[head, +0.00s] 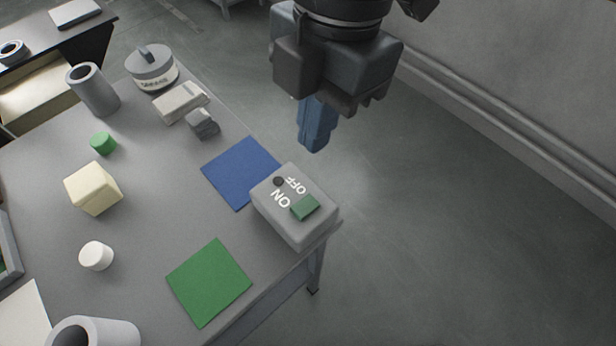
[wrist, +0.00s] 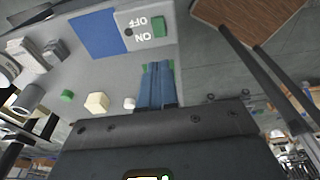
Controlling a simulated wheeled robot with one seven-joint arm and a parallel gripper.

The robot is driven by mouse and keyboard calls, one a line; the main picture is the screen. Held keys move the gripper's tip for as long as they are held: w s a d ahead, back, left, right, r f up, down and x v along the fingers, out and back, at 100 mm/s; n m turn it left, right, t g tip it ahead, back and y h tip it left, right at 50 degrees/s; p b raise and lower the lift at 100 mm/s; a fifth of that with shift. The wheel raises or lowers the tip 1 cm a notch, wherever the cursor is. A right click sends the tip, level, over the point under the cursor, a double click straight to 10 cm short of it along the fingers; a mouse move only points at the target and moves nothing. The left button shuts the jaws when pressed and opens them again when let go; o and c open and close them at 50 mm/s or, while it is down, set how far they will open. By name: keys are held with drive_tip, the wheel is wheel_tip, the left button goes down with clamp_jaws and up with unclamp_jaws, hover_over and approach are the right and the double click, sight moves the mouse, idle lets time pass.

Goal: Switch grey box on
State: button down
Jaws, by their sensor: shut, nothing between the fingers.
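The grey box (head: 302,226) stands at the table's right edge. Its top carries the words ON and OFF, a small dark round spot (head: 278,181) by OFF, and a green button or rocker (head: 305,207) by ON. In the wrist view the grey box (wrist: 128,24) is at the top centre, with its green part (wrist: 158,27). My gripper (head: 316,148) has blue fingers, shut and empty. In the head view it appears beyond the box, above it in the picture, and apart from it. In the wrist view the shut fingers (wrist: 157,66) point towards the box.
A blue square (head: 241,172) and a green square (head: 208,282) lie flat near the box. A yellow block (head: 93,188), a white cylinder (head: 96,256), a green cylinder (head: 103,143) and grey items stand further left. Open floor (head: 430,240) lies right of the table.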

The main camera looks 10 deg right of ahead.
sight(299, 211)
drive_tip(key=f, duration=0.4)
drive_tip(key=a+f, duration=0.1)
drive_tip(key=f, duration=0.4)
drive_tip(key=s+a+f, duration=0.1)
drive_tip(key=f, duration=0.3)
drive_tip(key=shift+s+f, duration=0.1)
drive_tip(key=shift+f, duration=0.25)
